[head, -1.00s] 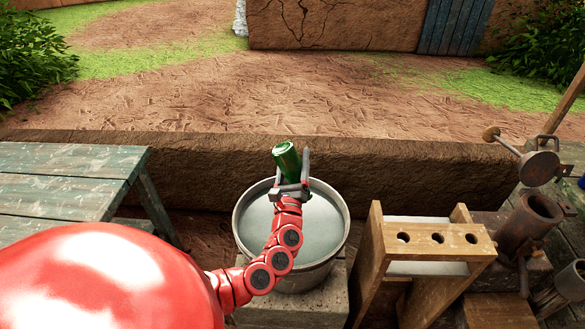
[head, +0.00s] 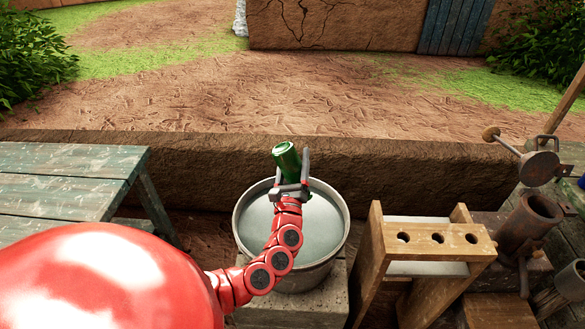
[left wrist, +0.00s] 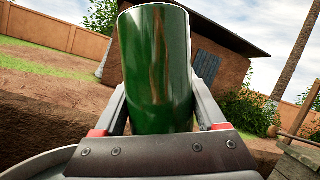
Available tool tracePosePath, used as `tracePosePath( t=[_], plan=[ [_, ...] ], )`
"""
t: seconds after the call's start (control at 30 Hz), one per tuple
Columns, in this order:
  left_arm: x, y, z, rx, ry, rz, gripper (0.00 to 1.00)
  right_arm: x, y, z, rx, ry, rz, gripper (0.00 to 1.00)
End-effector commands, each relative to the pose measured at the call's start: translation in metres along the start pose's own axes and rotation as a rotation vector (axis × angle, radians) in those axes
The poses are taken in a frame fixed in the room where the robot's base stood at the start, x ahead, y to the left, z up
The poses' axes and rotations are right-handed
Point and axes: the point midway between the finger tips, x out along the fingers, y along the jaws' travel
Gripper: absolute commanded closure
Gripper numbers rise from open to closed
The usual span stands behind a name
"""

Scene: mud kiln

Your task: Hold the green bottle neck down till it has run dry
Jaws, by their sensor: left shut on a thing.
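The green bottle (head: 287,158) is in my left gripper (head: 291,172), above the far side of the metal bucket (head: 241,238). In the head view the bottle's round base shows at the top, so its neck end points down, with some tilt. In the left wrist view the bottle (left wrist: 156,70) stands between both fingers, base end up. The neck is hidden behind the gripper body, and I see no liquid running from it. The bucket holds greyish water (head: 318,222). My right gripper is not in view.
The bucket stands on a block (head: 335,300). A wooden rack with holes (head: 437,238) stands right of it, with a rusty metal cylinder device (head: 533,219) beyond. A worn green table (head: 60,190) is at left. A low mud wall (head: 400,165) runs behind.

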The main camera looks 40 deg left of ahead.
Motion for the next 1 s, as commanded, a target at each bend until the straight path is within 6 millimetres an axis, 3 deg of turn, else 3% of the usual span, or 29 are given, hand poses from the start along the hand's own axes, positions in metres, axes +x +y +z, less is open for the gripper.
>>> tracePosePath(
  t=[0.4, 0.47, 0.7, 1.0],
  plan=[
    [0.0002, -0.0003, 0.0005, -0.012, -0.001, 0.004, 0.94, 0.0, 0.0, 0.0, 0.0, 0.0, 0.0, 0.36],
    [0.0004, -0.0013, 0.001, -0.079, -0.003, 0.03, 0.94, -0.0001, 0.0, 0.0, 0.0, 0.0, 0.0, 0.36],
    [0.002, -0.0012, 0.0036, -0.569, -0.005, 0.235, 0.94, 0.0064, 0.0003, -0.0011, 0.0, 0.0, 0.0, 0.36],
    [0.0001, -0.0001, 0.0005, -0.633, -0.001, 0.262, 0.94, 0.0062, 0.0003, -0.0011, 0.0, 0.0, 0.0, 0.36]
  ],
)
